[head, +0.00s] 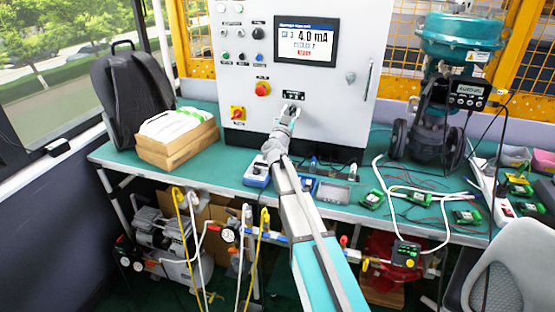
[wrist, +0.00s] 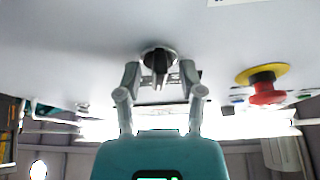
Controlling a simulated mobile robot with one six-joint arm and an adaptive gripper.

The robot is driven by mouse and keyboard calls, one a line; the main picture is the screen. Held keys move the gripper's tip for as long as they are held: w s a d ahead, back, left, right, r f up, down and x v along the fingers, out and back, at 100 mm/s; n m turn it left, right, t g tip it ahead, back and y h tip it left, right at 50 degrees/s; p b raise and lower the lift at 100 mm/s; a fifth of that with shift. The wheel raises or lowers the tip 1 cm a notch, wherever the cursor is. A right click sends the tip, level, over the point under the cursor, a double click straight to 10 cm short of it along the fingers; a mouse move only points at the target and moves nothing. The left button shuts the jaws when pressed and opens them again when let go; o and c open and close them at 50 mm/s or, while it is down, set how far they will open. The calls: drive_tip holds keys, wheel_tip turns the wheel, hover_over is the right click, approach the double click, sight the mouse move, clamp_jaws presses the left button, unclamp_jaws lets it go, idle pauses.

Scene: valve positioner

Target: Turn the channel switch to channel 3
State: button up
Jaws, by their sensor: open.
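The channel switch (wrist: 158,60) is a black rotary knob with a pale collar on the grey-white cabinet (head: 345,95). My gripper (wrist: 160,78) is open, with one finger on each side of the knob and visible gaps between them. In the head view my gripper (head: 289,113) is at the cabinet front, just below a small black label plate (head: 293,95), and mostly hides the knob. The channel marks and the knob's setting are not readable. The cabinet's screen (head: 306,42) shows 4.0 mA.
A red emergency button (head: 262,88) on a yellow base sits left of the switch, and a red-yellow rotary switch (head: 238,113) is lower left.

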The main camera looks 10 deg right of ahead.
drive_tip(key=n+t+y, duration=0.1)
drive_tip(key=n+y, duration=0.1)
drive_tip(key=n, duration=0.2)
drive_tip(key=n+y, duration=0.1)
drive_tip(key=n, duration=0.3)
drive_tip(key=shift+s+t+y+p, duration=0.1)
drive_tip(key=shift+t+y+p, duration=0.2)
drive_tip(key=shift+t+y, duration=0.1)
drive_tip(key=n+y, duration=0.1)
drive_tip(key=n, duration=0.2)
drive_tip(key=n+y+p, duration=0.1)
drive_tip(key=n+y, duration=0.1)
drive_tip(key=n, duration=0.2)
drive_tip(key=shift+r+p, duration=0.1)
drive_tip(key=shift+p, duration=0.2)
drive_tip(key=s+a+f+m+g+y+p, duration=0.1)
drive_tip(key=s+a+g+p, duration=0.3)
drive_tip(key=s, duration=0.5)
drive_tip(key=s+a+f+m+g+y+p, duration=0.1)
drive_tip(key=s+a+g+y+p, duration=0.2)
drive_tip(key=s+g+p, duration=0.3)
drive_tip(key=s+a+f+m+g+y+p, duration=0.1)
drive_tip(key=s+a+g+y+p, duration=0.2)
drive_tip(key=s, duration=0.9)
drive_tip(key=a+g+p, duration=0.2)
drive_tip(key=p, duration=0.2)
drive_tip(key=shift+s+f, duration=0.2)
drive_tip(key=shift+f, duration=0.2)
